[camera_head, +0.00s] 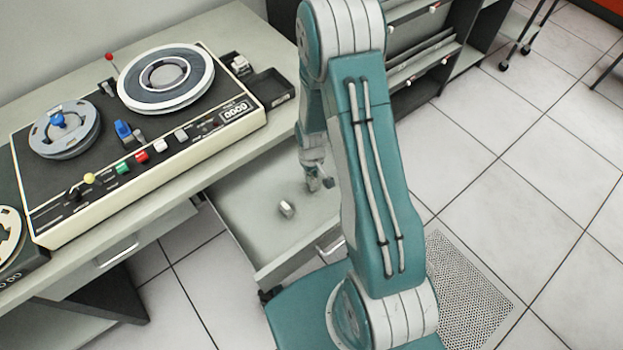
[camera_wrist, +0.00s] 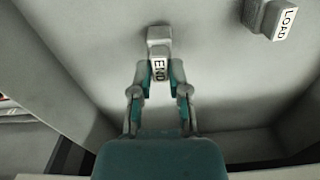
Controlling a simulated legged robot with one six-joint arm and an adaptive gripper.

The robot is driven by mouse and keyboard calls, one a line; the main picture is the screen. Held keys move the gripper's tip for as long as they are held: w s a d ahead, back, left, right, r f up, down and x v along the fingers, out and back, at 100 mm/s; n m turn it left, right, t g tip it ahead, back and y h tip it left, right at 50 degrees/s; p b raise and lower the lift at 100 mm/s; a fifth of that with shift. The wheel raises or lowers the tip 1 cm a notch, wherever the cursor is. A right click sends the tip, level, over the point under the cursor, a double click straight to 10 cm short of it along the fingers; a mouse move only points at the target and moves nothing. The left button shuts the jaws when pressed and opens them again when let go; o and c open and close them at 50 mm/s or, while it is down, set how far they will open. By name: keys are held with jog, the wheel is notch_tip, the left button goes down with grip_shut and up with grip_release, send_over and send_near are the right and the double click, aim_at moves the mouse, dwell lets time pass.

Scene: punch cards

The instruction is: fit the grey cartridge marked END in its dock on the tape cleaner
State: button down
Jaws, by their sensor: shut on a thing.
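The grey END cartridge (camera_wrist: 158,68) sits between the fingers of my gripper (camera_wrist: 159,78) in the wrist view, its label facing the camera. My gripper is shut on it, over the drawer floor; I cannot tell whether it touches the floor. In the head view my gripper (camera_head: 318,182) is at the right part of the open drawer, partly behind my arm. The tape cleaner (camera_head: 150,150) stands on the desk at left, with two reels and coloured knobs. A dark open tray (camera_head: 268,92) is at its right end; I cannot tell whether this is the dock.
The grey LOAD cartridge (camera_wrist: 270,18) lies apart in the same drawer (camera_wrist: 85,65), upper right in the wrist view. A small grey piece (camera_head: 287,208) lies in the drawer in the head view. The desk edge overhangs beside the drawer. Shelves (camera_head: 425,60) stand behind my arm.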

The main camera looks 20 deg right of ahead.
jog(key=shift+r, duration=2.1)
jog(key=shift+r, duration=0.1)
